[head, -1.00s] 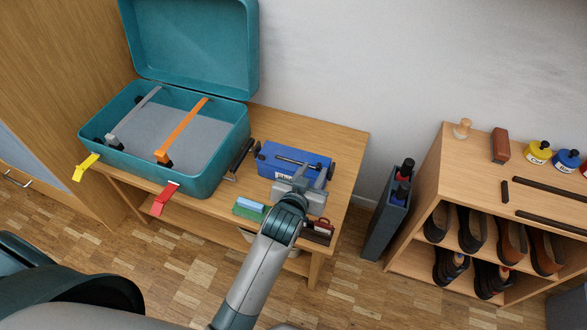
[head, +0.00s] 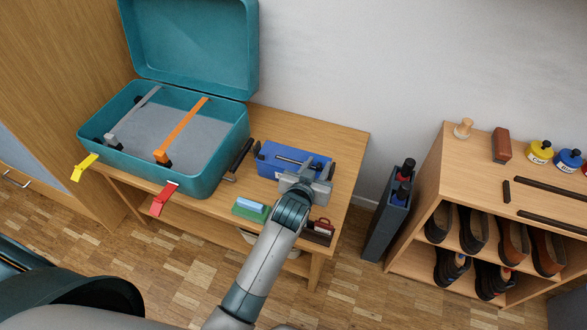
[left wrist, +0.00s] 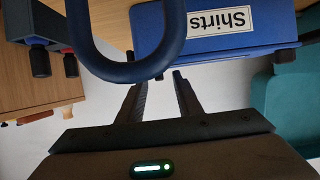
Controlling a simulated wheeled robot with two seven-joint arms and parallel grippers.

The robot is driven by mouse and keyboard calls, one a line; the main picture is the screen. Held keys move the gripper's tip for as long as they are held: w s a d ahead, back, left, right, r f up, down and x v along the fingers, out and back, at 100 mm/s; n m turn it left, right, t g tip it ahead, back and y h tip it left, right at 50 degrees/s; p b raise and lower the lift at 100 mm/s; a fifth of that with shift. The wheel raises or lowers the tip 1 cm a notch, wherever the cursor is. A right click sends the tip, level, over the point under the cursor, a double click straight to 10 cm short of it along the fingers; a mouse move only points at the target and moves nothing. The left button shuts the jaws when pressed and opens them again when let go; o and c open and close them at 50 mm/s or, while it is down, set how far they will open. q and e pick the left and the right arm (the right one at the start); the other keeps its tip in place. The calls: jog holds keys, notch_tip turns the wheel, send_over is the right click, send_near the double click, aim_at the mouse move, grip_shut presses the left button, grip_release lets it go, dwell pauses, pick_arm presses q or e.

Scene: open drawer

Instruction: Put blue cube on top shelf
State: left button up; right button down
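No plain blue cube shows. A blue box (head: 295,153) stands at the back right of the small wooden table. In the left wrist view, the blue box (left wrist: 178,18) has a white "Shirts" label, upside down there, and a blue looped handle (left wrist: 128,72). My left gripper (head: 308,182) is in front of the box in the head view and partly hides it. In the left wrist view, its fingers (left wrist: 160,80) are apart with nothing between them, close to the handle loop. A wooden shelf unit (head: 461,162) with shoes inside stands at the right. My right gripper is not in view.
An open teal suitcase (head: 214,181) fills the table's left. A green block (head: 250,211) and a small red case (head: 322,226) lie near my arm. A dark grey container (head: 382,232) stands between table and shelf unit. Jars and a brush (head: 501,145) stand on the unit's top.

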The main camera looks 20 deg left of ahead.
pick_arm(q)
grip_shut()
dwell(1.4)
